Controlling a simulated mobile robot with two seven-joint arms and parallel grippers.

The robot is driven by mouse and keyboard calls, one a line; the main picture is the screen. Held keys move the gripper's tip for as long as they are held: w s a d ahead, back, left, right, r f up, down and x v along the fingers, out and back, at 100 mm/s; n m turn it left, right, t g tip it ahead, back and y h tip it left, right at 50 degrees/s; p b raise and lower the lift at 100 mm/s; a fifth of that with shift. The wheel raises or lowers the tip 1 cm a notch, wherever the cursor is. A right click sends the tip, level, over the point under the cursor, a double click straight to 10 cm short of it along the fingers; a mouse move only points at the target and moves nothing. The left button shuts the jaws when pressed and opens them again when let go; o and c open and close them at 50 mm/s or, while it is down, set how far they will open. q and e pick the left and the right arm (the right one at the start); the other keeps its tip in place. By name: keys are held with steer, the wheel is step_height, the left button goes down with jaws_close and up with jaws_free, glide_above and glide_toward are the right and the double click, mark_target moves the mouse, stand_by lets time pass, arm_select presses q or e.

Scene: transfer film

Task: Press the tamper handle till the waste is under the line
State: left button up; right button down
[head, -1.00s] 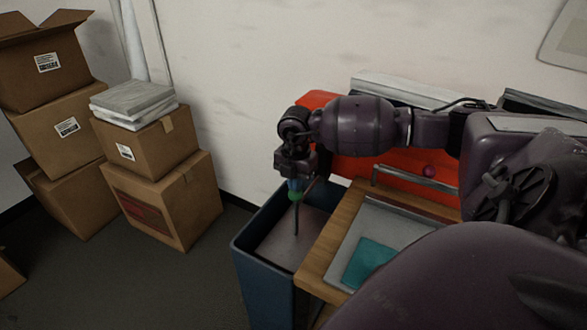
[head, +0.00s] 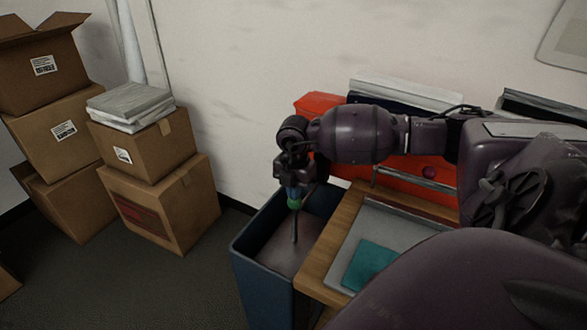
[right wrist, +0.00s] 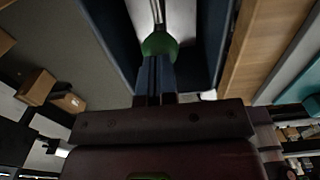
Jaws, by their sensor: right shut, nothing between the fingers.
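The tamper has a green knob (head: 294,203) on a thin grey rod (head: 295,228) that runs down to a flat plate (head: 282,247) inside the blue bin (head: 262,284). My right gripper (head: 292,188) points down, its closed fingertips at the top of the knob and not around it. In the right wrist view the shut fingers (right wrist: 155,76) meet the green knob (right wrist: 158,45), and the rod (right wrist: 157,12) continues beyond it. The waste under the plate and any fill line are hidden. My left gripper is not in view.
A wooden bench (head: 325,252) with a grey board and a teal pad (head: 369,264) stands right of the bin. A red object (head: 405,175) stands behind my right arm. Cardboard boxes (head: 160,208) are stacked at the left, with clear floor (head: 185,285) between.

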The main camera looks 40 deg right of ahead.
steer(key=shift+r+p, duration=0.35)
steer(key=shift+r, duration=0.4)
steer(key=shift+r+p, duration=0.45)
steer(key=shift+r, duration=0.35)
arm_select(q)
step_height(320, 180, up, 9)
steer(key=p, duration=0.6)
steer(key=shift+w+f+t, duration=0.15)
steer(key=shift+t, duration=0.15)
arm_select(e)
step_height(320, 180, up, 10)
steer(key=shift+r, duration=0.15)
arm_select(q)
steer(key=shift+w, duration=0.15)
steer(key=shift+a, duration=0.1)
arm_select(e)
steer(key=shift+s+a, duration=0.1)
